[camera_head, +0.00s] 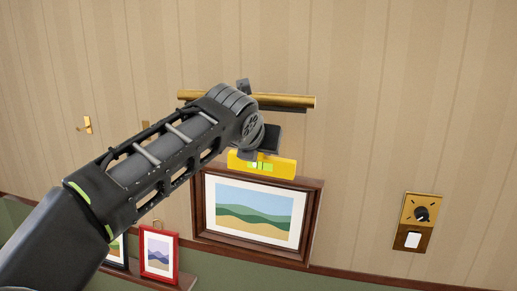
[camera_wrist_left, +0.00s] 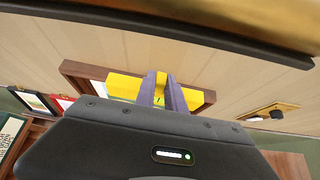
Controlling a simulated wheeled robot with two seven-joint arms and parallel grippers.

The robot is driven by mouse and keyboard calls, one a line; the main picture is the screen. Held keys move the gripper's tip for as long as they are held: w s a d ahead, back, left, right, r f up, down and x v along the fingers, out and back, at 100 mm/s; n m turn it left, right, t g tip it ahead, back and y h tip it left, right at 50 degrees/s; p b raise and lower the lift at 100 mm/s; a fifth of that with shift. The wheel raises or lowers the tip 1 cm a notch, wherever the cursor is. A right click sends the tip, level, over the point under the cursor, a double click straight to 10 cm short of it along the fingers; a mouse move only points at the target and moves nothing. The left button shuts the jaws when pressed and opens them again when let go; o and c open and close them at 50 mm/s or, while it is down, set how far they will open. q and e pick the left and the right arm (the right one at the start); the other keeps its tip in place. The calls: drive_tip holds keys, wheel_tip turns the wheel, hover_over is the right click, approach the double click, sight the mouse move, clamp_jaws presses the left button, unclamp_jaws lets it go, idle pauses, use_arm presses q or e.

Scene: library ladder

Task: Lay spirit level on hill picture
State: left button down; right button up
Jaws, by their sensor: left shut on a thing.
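The spirit level (camera_head: 277,167) is a yellow bar with a green vial. In the head view it is just above or at the top edge of the hill picture, and I cannot tell whether they touch. The hill picture (camera_head: 250,215) hangs on the wall in a brown frame, with green and tan hills. My left gripper (camera_head: 262,155) is shut on the level near its middle. In the left wrist view the fingers (camera_wrist_left: 161,92) grip the yellow level (camera_wrist_left: 125,87), with the brown frame (camera_wrist_left: 75,70) behind it. My right gripper is not in view.
A brass rail (camera_head: 290,101) runs along the wall above the picture, close to my left wrist. A red-framed picture (camera_head: 159,253) stands on a ledge at lower left. A brass switch plate (camera_head: 417,222) is at right, and a brass hook (camera_head: 86,125) at left.

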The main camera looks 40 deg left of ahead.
use_arm(q)
drive_tip(key=shift+w+a+f, duration=0.2)
drive_tip(key=shift+w+a, duration=0.05)
drive_tip(key=shift+w, duration=0.4)
drive_tip(key=shift+w+a+f, duration=0.15)
drive_tip(key=shift+w+a, duration=0.05)
drive_tip(key=shift+w, duration=0.45)
drive_tip(key=shift+w+a+f, duration=0.2)
drive_tip(key=shift+w+a, duration=0.05)
drive_tip(key=shift+w, duration=0.4)
drive_tip(key=shift+f, duration=0.4)
drive_tip(key=c, duration=0.9)
unclamp_jaws()
drive_tip(key=shift+s, duration=0.1)
drive_tip(key=shift+p+v, duration=0.5)
drive_tip(key=shift+v, duration=2)
